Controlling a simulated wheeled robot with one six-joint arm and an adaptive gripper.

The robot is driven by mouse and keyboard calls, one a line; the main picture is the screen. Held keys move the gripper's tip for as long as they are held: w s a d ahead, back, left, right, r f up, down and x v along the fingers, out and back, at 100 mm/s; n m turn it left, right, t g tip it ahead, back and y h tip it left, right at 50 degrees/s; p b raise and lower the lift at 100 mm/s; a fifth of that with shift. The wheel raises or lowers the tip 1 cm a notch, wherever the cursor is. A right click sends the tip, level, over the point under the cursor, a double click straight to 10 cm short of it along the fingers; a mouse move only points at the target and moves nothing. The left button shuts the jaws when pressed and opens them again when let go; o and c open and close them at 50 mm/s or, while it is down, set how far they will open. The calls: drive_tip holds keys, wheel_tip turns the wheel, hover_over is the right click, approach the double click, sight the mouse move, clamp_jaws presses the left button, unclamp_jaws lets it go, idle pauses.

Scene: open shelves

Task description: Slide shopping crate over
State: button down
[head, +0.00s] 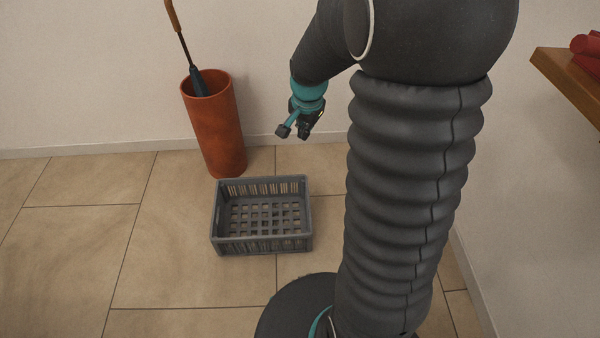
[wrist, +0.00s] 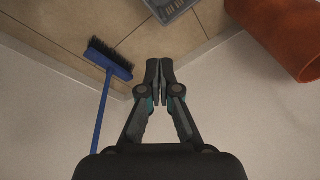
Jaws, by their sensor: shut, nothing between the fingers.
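The grey slatted shopping crate (head: 262,245) stands empty and upright on the tiled floor in the head view, just in front of the orange umbrella stand. A corner of it shows at the top of the wrist view (wrist: 168,10). My gripper (head: 293,132) is above and behind the crate, near the back wall, and apart from it. In the wrist view my gripper's fingertips (wrist: 166,72) are together with nothing between them.
The orange umbrella stand (head: 214,125) holds an umbrella (head: 185,48) against the back wall. A blue broom (wrist: 102,95) shows in the wrist view. A wooden shelf (head: 570,78) with red items (head: 586,48) juts out at right. The floor left of the crate is clear.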

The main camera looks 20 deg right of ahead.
drive_tip(key=w+d+f+m+g, duration=0.1)
drive_tip(key=w+d+f+m, duration=0.2)
drive_tip(key=f, duration=0.6)
drive_tip(key=w+d+f+m+g, duration=0.1)
drive_tip(key=w+d+f+m, duration=0.15)
drive_tip(key=f, duration=0.55)
drive_tip(key=d+f+m, duration=0.1)
drive_tip(key=f, duration=0.8)
drive_tip(key=s+d+f+m, duration=0.1)
drive_tip(key=d+f+m, duration=0.1)
drive_tip(key=f, duration=0.8)
drive_tip(key=d+f+m, duration=0.1)
drive_tip(key=f, duration=0.9)
drive_tip(key=shift+s+d+m+g+b, duration=0.2)
drive_tip(key=shift+d+m+g+b, duration=0.05)
drive_tip(key=shift+d+g+b, duration=0.15)
drive_tip(key=a, duration=0.1)
drive_tip(key=w+a, duration=0.1)
drive_tip(key=a, duration=0.1)
drive_tip(key=shift+a+f, duration=0.1)
drive_tip(key=shift+a, duration=0.35)
